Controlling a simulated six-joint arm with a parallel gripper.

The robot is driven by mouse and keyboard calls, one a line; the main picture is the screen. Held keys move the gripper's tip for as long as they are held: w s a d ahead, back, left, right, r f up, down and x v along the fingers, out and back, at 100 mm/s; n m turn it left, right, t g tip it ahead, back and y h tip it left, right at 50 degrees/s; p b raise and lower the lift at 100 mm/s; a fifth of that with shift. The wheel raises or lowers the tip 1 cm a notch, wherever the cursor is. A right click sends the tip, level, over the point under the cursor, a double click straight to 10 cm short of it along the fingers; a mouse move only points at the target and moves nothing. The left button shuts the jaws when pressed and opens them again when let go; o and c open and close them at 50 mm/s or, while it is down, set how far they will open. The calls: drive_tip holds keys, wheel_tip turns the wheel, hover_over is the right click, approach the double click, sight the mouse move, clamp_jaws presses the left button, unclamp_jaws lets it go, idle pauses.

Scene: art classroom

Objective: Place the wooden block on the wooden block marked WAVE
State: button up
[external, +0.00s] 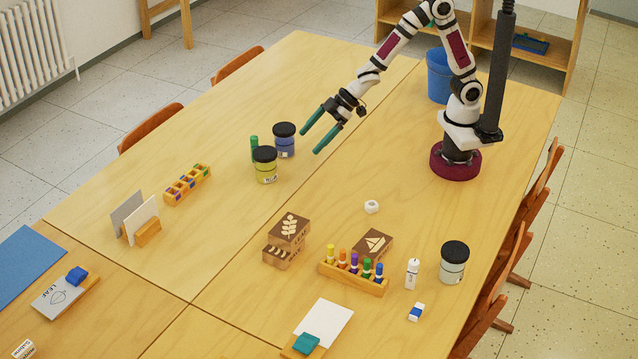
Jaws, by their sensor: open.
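A dark brown wooden block with a pale leaf-sprig picture (290,230) sits on top of another brown wooden block (278,256), a little offset from it. The lower block shows a pale pattern on its visible part; I cannot read a word there. A third wooden block with a pale sailboat-like picture (375,243) sits to the right, partly hidden behind the pen rack. My gripper (309,144) has two green fingers spread apart and empty. It hangs above the table, well behind the blocks and near the paint jars.
A pen rack with several coloured markers (354,280) stands in front of the sailboat block. A white cube-like piece (371,207) lies behind the blocks. The table between jars and blocks is clear.

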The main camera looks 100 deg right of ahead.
drive_tip(key=s+d+r+m+g+h, duration=0.1)
drive_tip(key=s+d+r+m+g, duration=0.15)
drive_tip(key=s, duration=0.65)
drive_tip(key=s+d+r+m+g+h, duration=0.1)
drive_tip(key=s+m+g, duration=0.2)
drive_tip(key=s, duration=0.7)
drive_tip(key=s+a+m+g+y, duration=0.1)
drive_tip(key=s+a+g, duration=0.1)
drive_tip(key=s, duration=0.5)
drive_tip(key=s+a+r+m+g+y, duration=0.1)
drive_tip(key=s+a+y, duration=0.1)
drive_tip(key=s, duration=0.6)
drive_tip(key=shift+s+a+g, duration=0.2)
drive_tip(key=shift+a+g, duration=0.15)
drive_tip(key=shift+a, duration=0.5)
